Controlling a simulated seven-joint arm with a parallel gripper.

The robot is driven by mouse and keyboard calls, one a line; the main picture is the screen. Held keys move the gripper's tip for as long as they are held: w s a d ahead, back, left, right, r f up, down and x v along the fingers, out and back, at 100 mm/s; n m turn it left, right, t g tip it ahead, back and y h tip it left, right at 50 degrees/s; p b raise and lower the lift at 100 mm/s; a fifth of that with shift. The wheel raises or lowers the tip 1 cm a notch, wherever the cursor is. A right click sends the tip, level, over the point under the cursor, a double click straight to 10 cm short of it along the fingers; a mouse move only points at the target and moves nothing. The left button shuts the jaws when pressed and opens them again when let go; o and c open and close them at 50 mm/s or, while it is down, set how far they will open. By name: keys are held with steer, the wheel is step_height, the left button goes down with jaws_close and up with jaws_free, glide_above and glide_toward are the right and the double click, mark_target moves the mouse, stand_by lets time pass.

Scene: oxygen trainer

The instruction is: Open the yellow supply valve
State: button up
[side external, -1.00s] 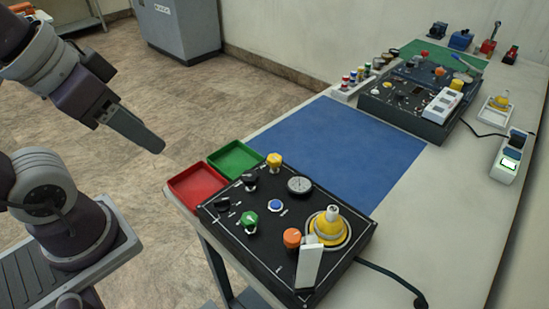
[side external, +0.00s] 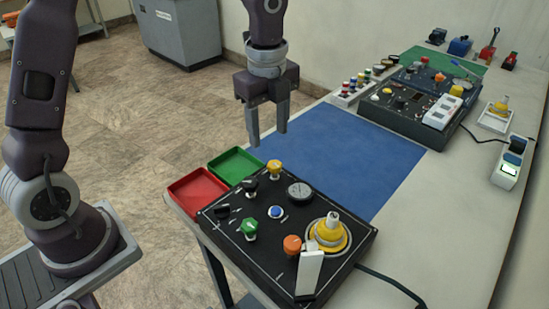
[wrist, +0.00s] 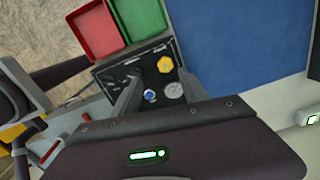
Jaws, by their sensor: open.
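A black control panel (side external: 228,232) lies at the table's near end. A yellow knob (side external: 274,168) stands at its back edge, and it also shows in the wrist view (wrist: 158,66). This looks like the yellow supply valve, but I cannot read a label or tell its setting. A larger yellow fitting (side external: 330,232) with a grey top sits on the panel's right. My gripper (side external: 268,139) points down, open and empty, above and behind the yellow knob in the side view, apart from it.
The panel also carries an orange knob (side external: 292,245), a green knob (side external: 250,228), a blue button (side external: 275,212), black knobs and a gauge (side external: 299,190). Red (side external: 200,194) and green (side external: 236,163) trays sit behind it on the left. The blue mat (side external: 350,155) is bare.

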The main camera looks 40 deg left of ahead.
mark_target(274, 164)
steer(key=shift+w+d+f+m, duration=0.15)
steer(key=shift+w+f+m, duration=0.2)
steer(key=shift+f, duration=0.3)
steer(key=shift+w+d+f+m, duration=0.1)
steer(key=shift+w+f+m, duration=0.25)
steer(key=shift+f, duration=0.25)
step_height(274, 164, down, 6)
steer(key=shift+f, duration=0.25)
steer(key=shift+c, duration=0.2)
jaws_close()
